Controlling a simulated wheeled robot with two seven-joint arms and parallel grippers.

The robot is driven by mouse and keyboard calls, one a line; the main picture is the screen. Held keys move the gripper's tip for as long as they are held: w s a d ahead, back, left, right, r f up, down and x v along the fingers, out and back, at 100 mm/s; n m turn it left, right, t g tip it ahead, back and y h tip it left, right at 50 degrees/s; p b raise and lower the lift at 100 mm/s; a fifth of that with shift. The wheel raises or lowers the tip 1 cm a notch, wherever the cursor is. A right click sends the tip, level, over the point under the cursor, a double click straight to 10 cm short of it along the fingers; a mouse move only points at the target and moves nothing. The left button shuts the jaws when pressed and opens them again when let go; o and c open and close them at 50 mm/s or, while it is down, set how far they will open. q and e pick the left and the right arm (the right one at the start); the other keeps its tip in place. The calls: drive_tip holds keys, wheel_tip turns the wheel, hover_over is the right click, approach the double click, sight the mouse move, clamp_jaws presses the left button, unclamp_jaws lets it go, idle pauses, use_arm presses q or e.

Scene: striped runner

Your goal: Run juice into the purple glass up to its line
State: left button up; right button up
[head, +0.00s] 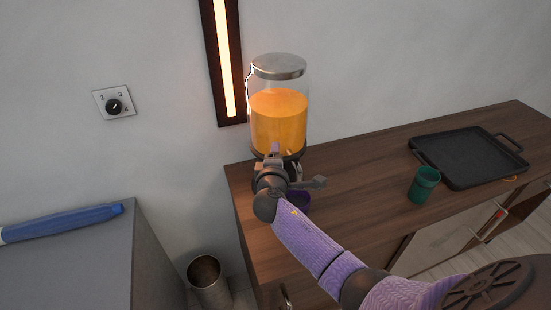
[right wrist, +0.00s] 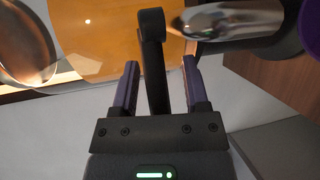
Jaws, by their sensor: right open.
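The drinks dispenser (head: 278,115) stands on the wooden cabinet with orange juice inside and a metal lid. Its shiny tap (right wrist: 235,20) and dark lever (right wrist: 154,60) show in the right wrist view. My right gripper (head: 276,152) is at the tap, open; in the right wrist view (right wrist: 160,78) its fingers lie either side of the lever. I cannot tell whether either finger touches it. The purple glass (head: 300,199) is below the tap area, mostly hidden by my right arm; its edge shows in the right wrist view (right wrist: 312,38). Its line and contents are hidden.
A green cup (head: 424,186) and a black tray (head: 468,158) stand on the cabinet (head: 355,180) to the right. A dial (head: 114,106) and a lit lamp (head: 226,60) are on the wall. A bin (head: 208,282) stands left of the cabinet, near a grey surface (head: 70,265).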

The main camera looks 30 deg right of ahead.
use_arm(q)
drive_tip(key=shift+s+d, duration=0.1)
drive_tip(key=shift+d, duration=0.05)
drive_tip(key=shift+s+d, duration=0.1)
drive_tip(key=shift+d, duration=0.2)
use_arm(e)
clamp_jaws()
use_arm(q)
drive_tip(key=shift+a, duration=0.1)
drive_tip(key=shift+a, duration=0.35)
drive_tip(key=shift+d, duration=0.35)
use_arm(e)
drive_tip(key=shift+f, duration=0.1)
